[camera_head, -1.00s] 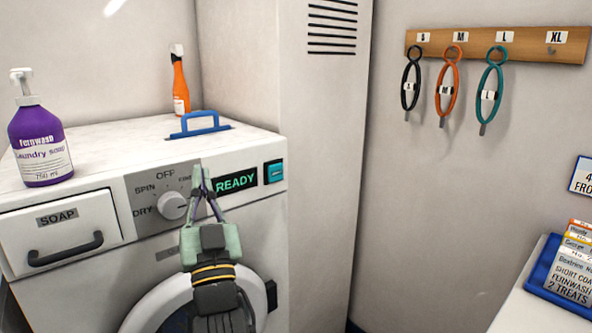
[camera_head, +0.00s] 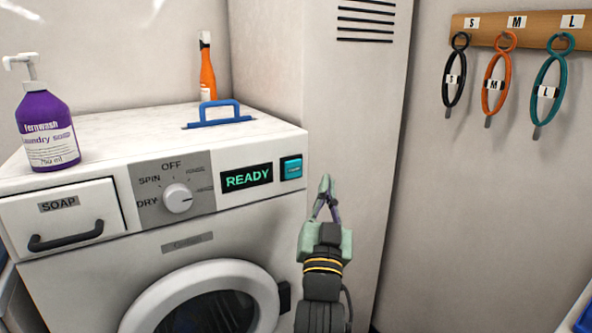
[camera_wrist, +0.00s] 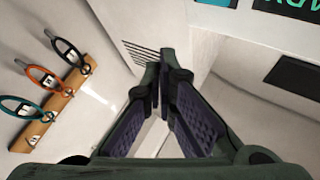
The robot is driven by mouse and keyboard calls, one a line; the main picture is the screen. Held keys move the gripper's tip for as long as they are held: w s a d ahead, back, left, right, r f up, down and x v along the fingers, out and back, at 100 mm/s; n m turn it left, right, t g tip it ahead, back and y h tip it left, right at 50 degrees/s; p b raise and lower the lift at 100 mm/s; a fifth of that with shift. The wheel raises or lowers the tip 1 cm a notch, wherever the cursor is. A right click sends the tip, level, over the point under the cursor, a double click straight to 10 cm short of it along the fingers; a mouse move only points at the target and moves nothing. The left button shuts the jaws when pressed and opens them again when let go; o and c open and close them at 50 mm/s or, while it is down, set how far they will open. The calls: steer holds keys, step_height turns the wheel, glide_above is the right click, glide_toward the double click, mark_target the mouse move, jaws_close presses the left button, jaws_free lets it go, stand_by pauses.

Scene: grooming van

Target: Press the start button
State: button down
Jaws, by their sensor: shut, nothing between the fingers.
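The washing machine (camera_head: 240,255) has a white front with a dial (camera_head: 177,198). A display (camera_head: 247,178) reads READY in green. A teal square button (camera_head: 292,168) in a dark surround sits right of the display, near the front's upper right corner. My gripper (camera_head: 326,186) is shut and empty. In the head view it appears to the right of the button and slightly below it, apart from it. In the wrist view its fingertips (camera_wrist: 158,70) meet.
A soap drawer (camera_head: 62,217) is at left. A purple soap bottle (camera_head: 47,130), an orange bottle (camera_head: 207,72) and a blue handled tool (camera_head: 220,114) stand on the machine. A pale cabinet (camera_head: 350,110) rises at its right. Loops hang from a wooden rack (camera_head: 490,35) on the wall.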

mark_target(298, 172)
steer(key=shift+w+a+b, duration=0.15)
steer(key=shift+w+a, duration=0.65)
steer(key=shift+w, duration=0.45)
steer(key=shift+w+a+b, duration=0.2)
steer(key=shift+w+a, duration=0.65)
steer(key=shift+w, duration=0.35)
steer(key=shift+w+a+b, duration=0.15)
steer(key=shift+w+a, duration=0.65)
steer(key=shift+w, duration=0.45)
steer(key=shift+w+a, duration=0.2)
steer(key=shift+w, duration=0.15)
steer(key=shift+w+a, duration=0.3)
steer(key=shift+w, duration=0.15)
steer(key=shift+s+d, duration=0.5)
steer(key=shift+s, duration=0.3)
steer(key=shift+s+d, duration=0.7)
steer(key=shift+s, duration=0.35)
steer(key=shift+s+d, duration=0.7)
steer(key=shift+s, duration=0.35)
